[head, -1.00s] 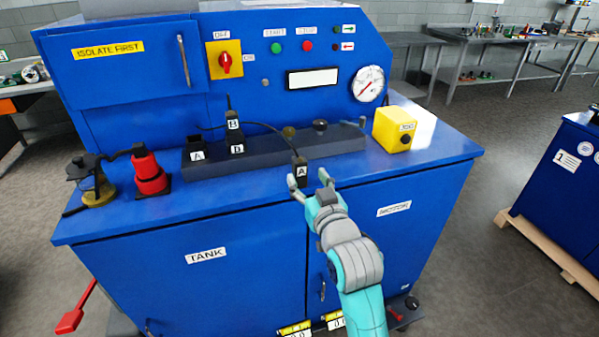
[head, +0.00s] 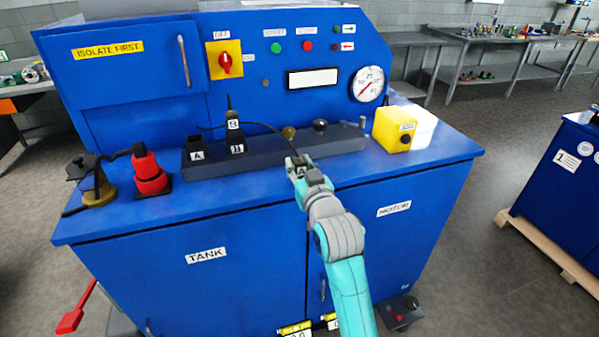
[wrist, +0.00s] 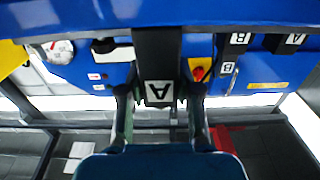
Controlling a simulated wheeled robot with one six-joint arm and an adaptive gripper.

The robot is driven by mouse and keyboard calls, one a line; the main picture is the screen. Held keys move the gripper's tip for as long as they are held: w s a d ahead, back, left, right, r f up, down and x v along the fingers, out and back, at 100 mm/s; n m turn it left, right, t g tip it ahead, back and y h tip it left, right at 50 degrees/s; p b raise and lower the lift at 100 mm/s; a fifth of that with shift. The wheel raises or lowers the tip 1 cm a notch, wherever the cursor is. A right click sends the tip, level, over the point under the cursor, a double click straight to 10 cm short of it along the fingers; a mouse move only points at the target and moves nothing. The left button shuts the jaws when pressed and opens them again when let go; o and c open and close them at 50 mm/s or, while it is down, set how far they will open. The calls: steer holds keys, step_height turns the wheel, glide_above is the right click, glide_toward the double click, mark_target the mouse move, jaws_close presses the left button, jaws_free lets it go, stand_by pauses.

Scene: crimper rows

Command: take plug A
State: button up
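Plug A is a black block with a white "A" label. In the wrist view, plug A (wrist: 159,93) stands between my two fingertips, its label upside down. My gripper (head: 297,163) is at the front edge of the dark strip on the blue machine and hides most of plug A in the head view. In the wrist view my gripper (wrist: 160,92) has one finger on each side of the plug, with what look like narrow gaps; contact is not clear. A cable runs from the plug to the left. The A socket (head: 196,150) is at the strip's left end, empty.
Plug B (head: 234,127) stands upright in the B socket (head: 237,147). The dark strip (head: 270,153) also carries small knobs. A red device (head: 149,172) and a yellow-based device (head: 98,190) stand at the left, a yellow box (head: 394,129) at the right. The front worktop edge is clear.

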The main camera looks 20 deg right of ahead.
jaws_close()
